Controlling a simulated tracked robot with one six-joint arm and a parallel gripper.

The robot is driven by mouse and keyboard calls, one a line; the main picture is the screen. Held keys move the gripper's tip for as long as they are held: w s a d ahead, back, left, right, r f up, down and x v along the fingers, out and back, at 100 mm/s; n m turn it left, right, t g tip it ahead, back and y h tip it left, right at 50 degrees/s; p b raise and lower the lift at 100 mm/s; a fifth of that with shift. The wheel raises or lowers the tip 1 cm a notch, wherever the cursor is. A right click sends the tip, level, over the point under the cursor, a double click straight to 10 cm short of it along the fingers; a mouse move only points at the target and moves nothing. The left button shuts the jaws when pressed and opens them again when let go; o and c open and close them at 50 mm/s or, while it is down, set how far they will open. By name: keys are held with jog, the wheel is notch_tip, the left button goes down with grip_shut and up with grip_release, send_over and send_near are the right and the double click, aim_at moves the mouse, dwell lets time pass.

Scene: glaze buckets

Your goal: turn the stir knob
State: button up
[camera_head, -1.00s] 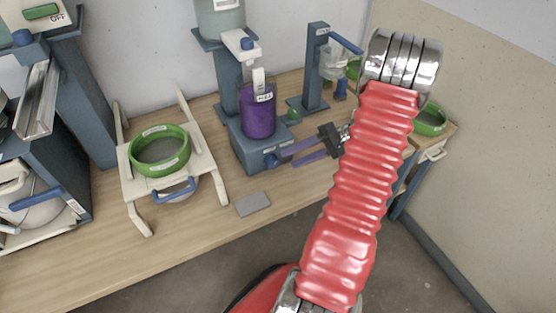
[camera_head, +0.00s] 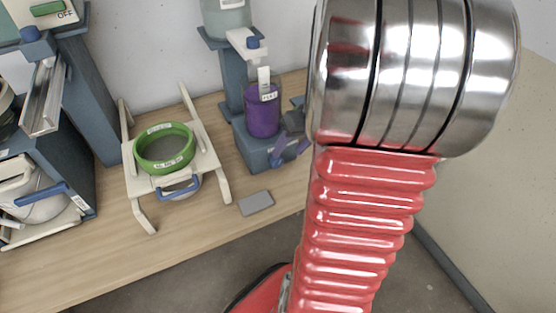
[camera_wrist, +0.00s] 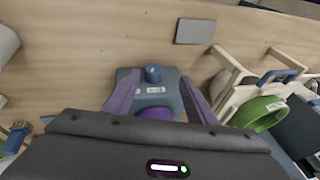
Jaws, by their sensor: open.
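The blue stir knob (camera_wrist: 153,73) sticks out from the front of the blue-grey stirrer base (camera_wrist: 150,88). In the head view the base (camera_head: 250,152) stands on the bench with a purple container (camera_head: 262,112) on it. My gripper (camera_wrist: 160,77) is open and empty. In the wrist view its two purple fingers lie on either side of the knob, with gaps to it. In the head view my gripper (camera_head: 283,155) is in front of the base, and my arm hides most of it. I cannot tell its exact height relative to the knob.
A green ring (camera_head: 164,149) sits on a cream stand (camera_head: 209,162) left of the stirrer. A grey flat plate (camera_head: 256,203) lies on the bench in front. A dispenser column (camera_head: 231,80) rises behind. My arm covers the bench's right side.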

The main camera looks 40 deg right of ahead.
aim_at(278, 160)
jog(key=r, duration=0.1)
jog(key=r+h, duration=0.2)
jog(key=shift+a+t, duration=0.3)
jog(key=shift+f, duration=0.1)
jog(key=shift+x, duration=6.8)
jog(key=shift+d, duration=0.1)
jog(key=shift+c, duration=0.6)
jog(key=c, duration=0.9)
